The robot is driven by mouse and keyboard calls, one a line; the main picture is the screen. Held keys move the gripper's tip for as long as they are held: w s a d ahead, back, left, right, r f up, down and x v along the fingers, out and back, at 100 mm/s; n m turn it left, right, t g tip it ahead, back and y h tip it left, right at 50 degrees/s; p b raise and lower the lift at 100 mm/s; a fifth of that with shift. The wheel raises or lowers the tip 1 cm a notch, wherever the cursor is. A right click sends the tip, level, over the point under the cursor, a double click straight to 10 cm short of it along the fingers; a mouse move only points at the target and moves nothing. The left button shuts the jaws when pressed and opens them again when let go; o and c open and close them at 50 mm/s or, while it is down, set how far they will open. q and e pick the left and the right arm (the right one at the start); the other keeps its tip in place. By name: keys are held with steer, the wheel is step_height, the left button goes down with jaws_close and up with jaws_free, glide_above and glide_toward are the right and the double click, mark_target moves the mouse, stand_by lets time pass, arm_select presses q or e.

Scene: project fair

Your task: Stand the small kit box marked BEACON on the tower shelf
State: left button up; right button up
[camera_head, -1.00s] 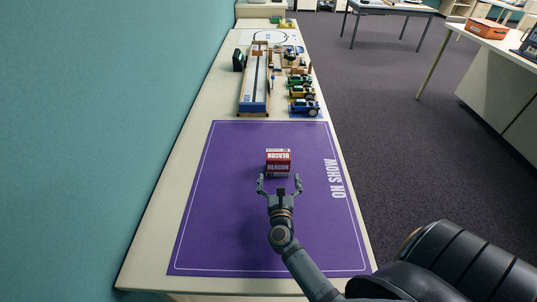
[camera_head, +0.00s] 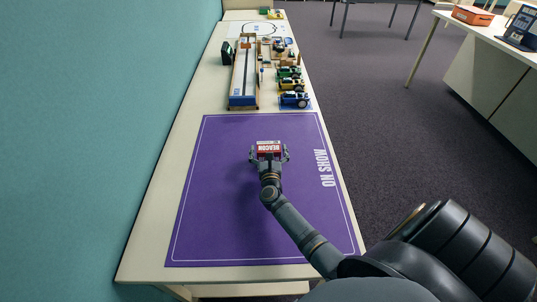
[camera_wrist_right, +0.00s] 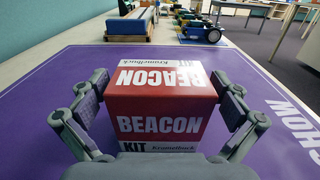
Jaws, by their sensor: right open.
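The red and white kit box marked BEACON (camera_head: 269,147) stands on the purple mat (camera_head: 228,222) on the long table. In the right wrist view the box (camera_wrist_right: 160,110) fills the middle, its BEACON and KIT lettering facing the camera. My right gripper (camera_head: 268,156) is open around the box, one finger on each side. In the right wrist view, gaps show between the fingers of the right gripper (camera_wrist_right: 160,118) and the box sides. The box's underside is hidden. I cannot make out a tower shelf. My left gripper is not in view.
Beyond the mat are a long wooden track (camera_head: 245,75) and several small model cars, including a blue one (camera_head: 294,100). A teal wall (camera_head: 90,120) runs along the table's left side. The near part of the mat is clear. Another table with an orange box (camera_head: 472,15) stands right.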

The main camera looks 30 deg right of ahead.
steer(key=shift+s+r, duration=0.1)
steer(key=shift+c, duration=0.8)
steer(key=c, duration=1)
steer(key=shift+r, duration=0.1)
steer(key=shift+c, duration=0.2)
